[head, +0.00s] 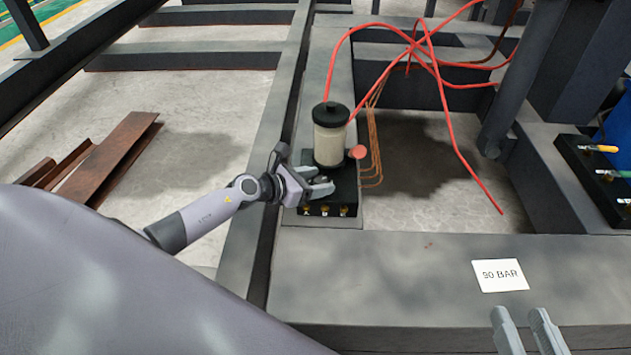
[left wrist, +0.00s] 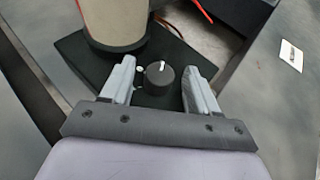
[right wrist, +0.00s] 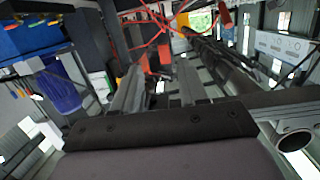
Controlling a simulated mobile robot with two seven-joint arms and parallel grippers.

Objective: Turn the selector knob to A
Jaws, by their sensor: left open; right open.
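The selector knob (left wrist: 160,79) is a round black knob with a white pointer mark pointing up in the left wrist view. A small white dot is on the black box (left wrist: 183,52) left of it. My left gripper (left wrist: 160,66) is open, with one finger on each side of the knob and visible gaps to it. In the head view my left gripper (head: 320,184) is over the front of the black box (head: 346,188) and hides the knob. Which letter the pointer faces cannot be read. My right gripper (head: 522,318) is open and empty, over the front beam; it also shows in the right wrist view (right wrist: 160,85).
A cream cylinder with a black cap (head: 330,138) stands on the box, with a red button (head: 356,152) beside it. Red hoses (head: 437,75) run behind. A "90 BAR" card (head: 499,275) lies on the grey beam. A valve block (head: 600,175) is at the right.

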